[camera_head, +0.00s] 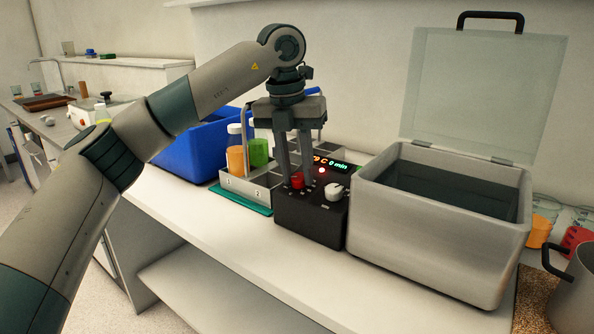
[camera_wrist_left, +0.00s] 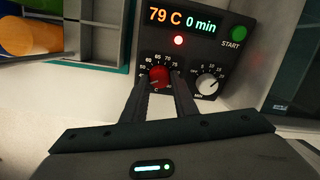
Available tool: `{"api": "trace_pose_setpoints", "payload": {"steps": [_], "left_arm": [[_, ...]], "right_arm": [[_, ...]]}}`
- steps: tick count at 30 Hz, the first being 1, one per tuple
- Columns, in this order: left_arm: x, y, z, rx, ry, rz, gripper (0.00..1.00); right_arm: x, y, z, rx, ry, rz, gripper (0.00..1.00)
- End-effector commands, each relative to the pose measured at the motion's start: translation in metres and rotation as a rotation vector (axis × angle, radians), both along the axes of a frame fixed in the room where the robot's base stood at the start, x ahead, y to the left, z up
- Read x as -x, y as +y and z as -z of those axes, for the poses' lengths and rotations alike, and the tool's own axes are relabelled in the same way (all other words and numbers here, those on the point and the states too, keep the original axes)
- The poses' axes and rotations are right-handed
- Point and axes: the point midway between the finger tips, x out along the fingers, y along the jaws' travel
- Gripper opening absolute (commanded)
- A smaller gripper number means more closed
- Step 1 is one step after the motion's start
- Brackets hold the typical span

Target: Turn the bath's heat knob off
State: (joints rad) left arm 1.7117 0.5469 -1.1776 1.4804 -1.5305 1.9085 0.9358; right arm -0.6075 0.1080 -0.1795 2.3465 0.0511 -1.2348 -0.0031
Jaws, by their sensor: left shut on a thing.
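The bath (camera_head: 440,225) is a grey box with its clear lid raised, standing on the bench. Its black control box (camera_head: 310,220) is at its left. The red heat knob (camera_head: 297,181) is on the control face and also shows in the left wrist view (camera_wrist_left: 159,76), inside a temperature scale marked in C. The display (camera_wrist_left: 182,21) reads 79 C and 0 min, with a red lamp (camera_wrist_left: 178,41) lit below it. My left gripper (camera_head: 299,182) points down and is shut on the red knob, one finger on each side. My right gripper is not in view.
A white timer knob (camera_wrist_left: 207,84) and green START button (camera_wrist_left: 239,34) sit right of the red knob. A compartmented rack (camera_head: 240,186) with bottles and a blue bin (camera_head: 188,150) stand left. A pot (camera_head: 577,290) stands at right. The bench front is clear.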

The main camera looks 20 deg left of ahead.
Motion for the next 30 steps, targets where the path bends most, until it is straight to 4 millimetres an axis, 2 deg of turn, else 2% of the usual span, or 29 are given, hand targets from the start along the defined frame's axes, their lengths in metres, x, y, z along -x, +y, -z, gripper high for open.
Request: {"api": "trace_pose_setpoints", "payload": {"steps": [12, 28, 29, 30], "left_arm": [[-0.0007, 0.0005, -0.0019, 0.062, 0.016, -0.235, 0.04], [-0.0009, 0.0006, -0.0022, 0.070, 0.019, -0.269, 0.04], [-0.0009, 0.0006, -0.0022, 0.070, 0.019, -0.269, 0.28], [-0.0009, 0.0005, -0.0021, 0.070, 0.020, -0.269, 0.38]], "right_arm": [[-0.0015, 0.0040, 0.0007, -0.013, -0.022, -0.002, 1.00], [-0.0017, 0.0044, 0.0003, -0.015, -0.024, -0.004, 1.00], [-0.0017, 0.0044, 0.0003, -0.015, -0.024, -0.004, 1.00], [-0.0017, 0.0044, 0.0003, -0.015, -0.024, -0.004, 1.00]]}}
